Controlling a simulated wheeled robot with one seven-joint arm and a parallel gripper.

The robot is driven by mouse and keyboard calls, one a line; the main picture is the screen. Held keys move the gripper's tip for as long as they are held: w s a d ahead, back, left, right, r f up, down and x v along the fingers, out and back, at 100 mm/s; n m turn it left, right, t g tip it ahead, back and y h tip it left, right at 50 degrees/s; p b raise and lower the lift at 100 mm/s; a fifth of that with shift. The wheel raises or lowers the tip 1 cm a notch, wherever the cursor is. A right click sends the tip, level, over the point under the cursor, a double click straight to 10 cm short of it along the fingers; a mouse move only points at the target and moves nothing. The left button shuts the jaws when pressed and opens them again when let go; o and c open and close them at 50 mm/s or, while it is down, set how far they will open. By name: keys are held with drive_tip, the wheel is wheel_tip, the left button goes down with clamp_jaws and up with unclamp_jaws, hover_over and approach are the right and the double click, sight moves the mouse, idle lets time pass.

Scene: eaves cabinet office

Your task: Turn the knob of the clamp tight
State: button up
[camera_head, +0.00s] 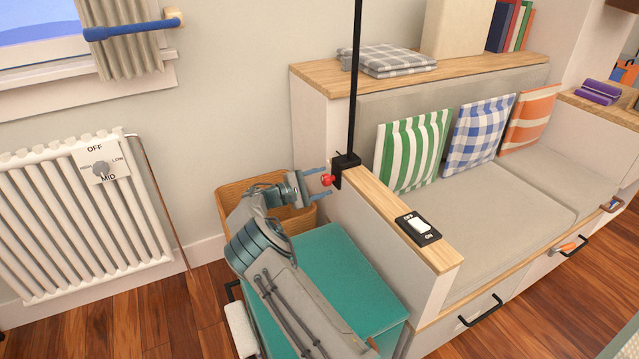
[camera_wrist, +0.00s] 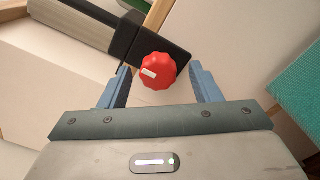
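The clamp (camera_head: 346,165) is black and sits on the end of the bench's wooden armrest, with a tall black pole rising from it. Its red knob (camera_head: 327,180) faces left, toward my gripper (camera_head: 319,184). In the wrist view the scalloped red knob (camera_wrist: 158,70), with a white mark, sits on the black clamp body (camera_wrist: 160,42). My gripper (camera_wrist: 161,85) is open there, its blue fingers on either side of the knob with gaps visible. The fingertips reach about the knob's lower half in the picture. I cannot tell the exact depth.
A wicker basket (camera_head: 238,190) stands behind my arm by the wall. A teal-topped cabinet (camera_head: 345,270) is beside the bench end. A black-framed switch (camera_head: 418,228) lies on the wooden armrest (camera_head: 385,200). A radiator (camera_head: 75,215) is at left.

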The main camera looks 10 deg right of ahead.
drive_tip(key=p+v, duration=0.2)
drive_tip(key=v, duration=1.1)
drive_tip(key=shift+a, duration=0.35)
drive_tip(key=shift+s, duration=0.1)
drive_tip(key=s+d+r+m+g+y+p, duration=0.35)
drive_tip(key=s+d+r+p, duration=0.2)
drive_tip(key=d+r, duration=0.5)
drive_tip(key=s+d+r+m+g+y+p, duration=0.25)
drive_tip(key=s+d+r+y+p, duration=0.35)
drive_tip(key=r, duration=0.7)
drive_tip(key=s+r+m+t+y+p, duration=0.1)
drive_tip(key=s+r+p, duration=0.4)
drive_tip(key=s, duration=0.5)
drive_tip(key=s+a+r+m+t+y+p, duration=0.1)
drive_tip(key=s+r+y+p, duration=0.3)
drive_tip(key=s+r, duration=0.4)
drive_tip(key=s+a+r+m+t+y+p, duration=0.1)
drive_tip(key=s+r+p, duration=0.5)
drive_tip(key=s, duration=0.7)
drive_tip(key=shift+s+r+m+y+p, duration=0.35)
drive_tip(key=shift+r+m+y, duration=0.3)
drive_tip(key=shift+m+y, duration=0.25)
